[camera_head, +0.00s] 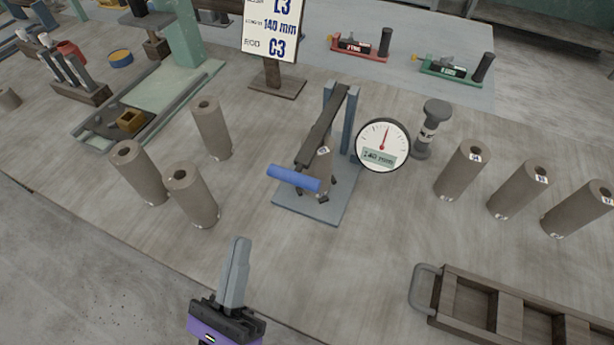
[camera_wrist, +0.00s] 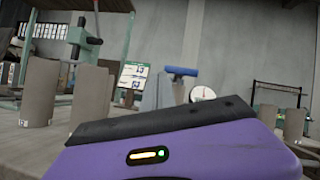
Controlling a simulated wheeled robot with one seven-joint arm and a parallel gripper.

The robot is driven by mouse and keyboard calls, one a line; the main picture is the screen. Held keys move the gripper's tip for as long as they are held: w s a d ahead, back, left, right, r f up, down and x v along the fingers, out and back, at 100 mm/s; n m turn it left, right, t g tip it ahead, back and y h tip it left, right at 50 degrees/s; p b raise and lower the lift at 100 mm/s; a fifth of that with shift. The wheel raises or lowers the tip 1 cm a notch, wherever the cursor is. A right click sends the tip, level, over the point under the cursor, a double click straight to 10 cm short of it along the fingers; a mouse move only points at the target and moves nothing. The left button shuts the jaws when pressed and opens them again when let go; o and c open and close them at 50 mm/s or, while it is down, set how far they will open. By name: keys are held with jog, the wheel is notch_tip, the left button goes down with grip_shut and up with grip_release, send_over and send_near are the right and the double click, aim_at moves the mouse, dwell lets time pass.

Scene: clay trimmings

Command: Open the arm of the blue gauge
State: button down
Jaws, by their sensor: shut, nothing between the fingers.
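The blue gauge stands mid-table in the head view, with a blue-grey base plate (camera_head: 312,207), blue uprights and a dark arm (camera_head: 325,125). The arm slopes down toward me and ends in a blue crosswise handle (camera_head: 293,178). A small clay piece (camera_head: 324,168) with a white label stands at the arm, partly hidden. The round dial (camera_head: 383,145) shows 140 mm. My gripper (camera_head: 241,242) is shut and empty, in front and left of the handle, apart from it. In the wrist view, the handle (camera_wrist: 180,72) and dial (camera_wrist: 203,94) show beyond my gripper's purple body.
Several clay cylinders (camera_head: 192,195) stand left of the gauge, others (camera_head: 462,170) to its right. A grey stamp-like post (camera_head: 430,128) stands beside the dial. A wooden rack (camera_head: 448,300) lies front right. A sign (camera_head: 272,30) stands behind. Table between my gripper and the gauge is clear.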

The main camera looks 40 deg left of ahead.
jog(key=f+m+h, duration=0.1)
jog(key=w+d+f+m+h, duration=0.1)
jog(key=m, duration=0.1)
jog(key=w+d+f+m+h, duration=0.1)
jog(key=m, duration=0.1)
jog(key=shift+w+d+h, duration=0.2)
jog(key=shift+w+h, duration=0.05)
jog(key=shift+h, duration=0.05)
jog(key=w+r+p, duration=0.1)
jog(key=w+r, duration=0.1)
jog(key=w, duration=0.2)
jog(key=w+a+r+m+p, duration=0.1)
jog(key=w+r+p, duration=0.1)
jog(key=w, duration=0.3)
jog(key=shift+a+r+m, duration=0.15)
jog(key=shift+r+m, duration=0.1)
jog(key=shift+m, duration=0.05)
